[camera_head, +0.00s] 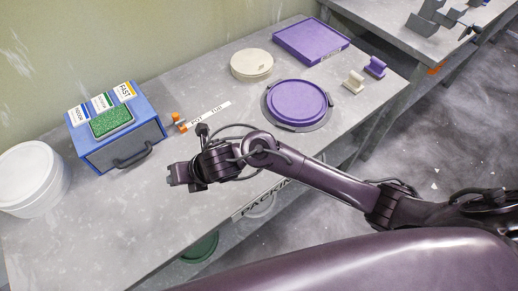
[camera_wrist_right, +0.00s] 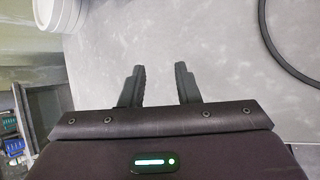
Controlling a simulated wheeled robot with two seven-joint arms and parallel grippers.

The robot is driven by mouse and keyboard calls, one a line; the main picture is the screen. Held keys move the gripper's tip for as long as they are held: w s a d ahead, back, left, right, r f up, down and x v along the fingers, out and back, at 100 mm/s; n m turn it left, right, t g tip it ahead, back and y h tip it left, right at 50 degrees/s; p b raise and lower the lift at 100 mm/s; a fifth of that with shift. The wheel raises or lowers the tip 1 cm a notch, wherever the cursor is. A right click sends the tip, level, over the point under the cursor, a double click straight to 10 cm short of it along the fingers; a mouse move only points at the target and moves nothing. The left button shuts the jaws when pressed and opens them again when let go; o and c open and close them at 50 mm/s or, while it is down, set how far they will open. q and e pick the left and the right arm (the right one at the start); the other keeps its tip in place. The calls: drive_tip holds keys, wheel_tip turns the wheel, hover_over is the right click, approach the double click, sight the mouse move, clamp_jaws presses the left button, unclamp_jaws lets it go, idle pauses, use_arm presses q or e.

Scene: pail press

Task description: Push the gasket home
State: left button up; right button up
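A round purple lid-like disc (camera_head: 297,102) lies on a grey rimmed base on the bench in the head view. I cannot pick out the gasket for certain. A dark curved band (camera_wrist_right: 276,50) runs along the right of the wrist view; I cannot tell whether it is a gasket or a cable. My right gripper (camera_head: 174,177) is over the bench, left of and nearer than the purple disc. In the wrist view its two fingers (camera_wrist_right: 158,86) stand apart with nothing between them. My left gripper is not in view.
A white pail (camera_head: 32,180) stands at the bench's left end; it also shows in the wrist view (camera_wrist_right: 62,14). Beside it is a blue box (camera_head: 118,142) with a green pad. A cream disc (camera_head: 251,63), purple tray (camera_head: 311,40) and small blocks (camera_head: 353,82) lie farther right.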

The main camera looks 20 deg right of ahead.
drive_tip(key=d+f+n+g+h, duration=0.1)
drive_tip(key=d+n, duration=0.1)
drive_tip(key=n, duration=0.3)
drive_tip(key=d+f+n+g+h, duration=0.1)
drive_tip(key=d+n, duration=0.2)
drive_tip(key=n, duration=0.2)
drive_tip(key=d+f+n+g+h, duration=0.1)
drive_tip(key=d+n, duration=0.2)
drive_tip(key=n, duration=0.2)
drive_tip(key=shift+w+d, duration=0.15)
drive_tip(key=shift+w, duration=0.1)
drive_tip(key=d+n+h, duration=0.1)
drive_tip(key=d+n, duration=0.1)
drive_tip(key=d, duration=0.2)
drive_tip(key=w+d+n+g+h, duration=0.1)
drive_tip(key=d+n, duration=0.2)
drive_tip(key=d, duration=0.1)
drive_tip(key=d+r+n+h, duration=0.1)
drive_tip(key=d+n+h, duration=0.1)
drive_tip(key=d, duration=0.3)
drive_tip(key=shift+w+r+g+p, duration=0.1)
drive_tip(key=shift+w+g+p, duration=0.2)
drive_tip(key=shift+w+g, duration=0.1)
wheel_tip(320, 180, down, 8)
drive_tip(key=b, duration=0.7)
drive_tip(key=shift+r, duration=0.15)
drive_tip(key=shift+c, duration=1)
clamp_jaws()
drive_tip(key=shift+r+p, duration=1.7)
drive_tip(key=shift+r, duration=0.35)
